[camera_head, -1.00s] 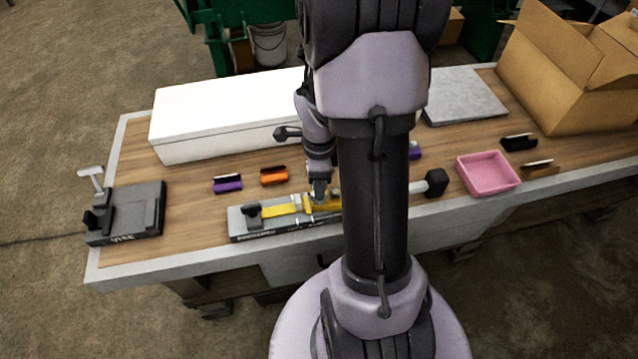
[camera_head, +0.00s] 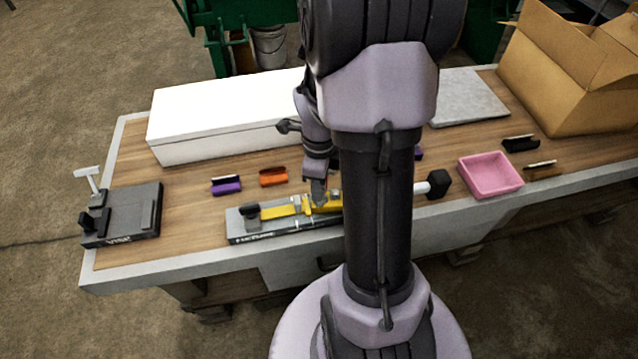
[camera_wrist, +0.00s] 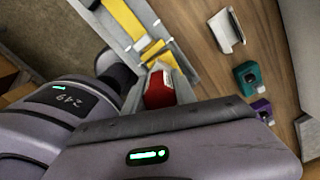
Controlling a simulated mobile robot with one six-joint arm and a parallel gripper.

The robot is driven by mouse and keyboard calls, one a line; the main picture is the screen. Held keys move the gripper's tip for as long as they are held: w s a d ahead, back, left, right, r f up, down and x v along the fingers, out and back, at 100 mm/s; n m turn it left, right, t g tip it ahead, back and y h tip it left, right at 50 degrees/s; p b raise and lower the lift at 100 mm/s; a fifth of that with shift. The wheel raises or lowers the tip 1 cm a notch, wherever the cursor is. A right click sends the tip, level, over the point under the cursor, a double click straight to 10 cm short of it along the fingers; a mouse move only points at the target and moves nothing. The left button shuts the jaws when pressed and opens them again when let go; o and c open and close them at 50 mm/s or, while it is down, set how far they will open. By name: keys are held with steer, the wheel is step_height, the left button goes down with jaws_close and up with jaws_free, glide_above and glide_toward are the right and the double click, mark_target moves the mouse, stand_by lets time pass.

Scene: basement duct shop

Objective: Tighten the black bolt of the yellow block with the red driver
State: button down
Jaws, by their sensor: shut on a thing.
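My gripper (camera_head: 318,196) is over the grey fixture (camera_head: 238,226) at the front of the bench, pointing down. In the wrist view its fingers are shut on the red driver (camera_wrist: 158,90), whose red handle shows between them. The yellow block (camera_head: 285,211) lies along the fixture, and yellow parts also show in the wrist view (camera_wrist: 125,20), just beyond the driver.
A vise (camera_head: 125,220) stands at the left. Purple (camera_head: 226,185) and orange (camera_head: 273,177) pieces lie behind the fixture. A long white box (camera_head: 215,120) stands at the back, a pink tray (camera_head: 490,175) and cardboard box (camera_head: 570,85) at the right. My arm hides the bench middle.

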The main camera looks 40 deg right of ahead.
steer(key=shift+m, duration=0.4)
steer(key=shift+m+b, duration=0.95)
steer(key=shift+m, duration=0.45)
steer(key=shift+m+b, duration=1)
steer(key=shift+m, duration=0.2)
steer(key=shift+m+b, duration=0.35)
steer(key=shift+m, duration=0.25)
steer(key=shift+n, duration=0.8)
steer(key=shift+r+p, duration=1.85)
steer(key=shift+r, duration=0.75)
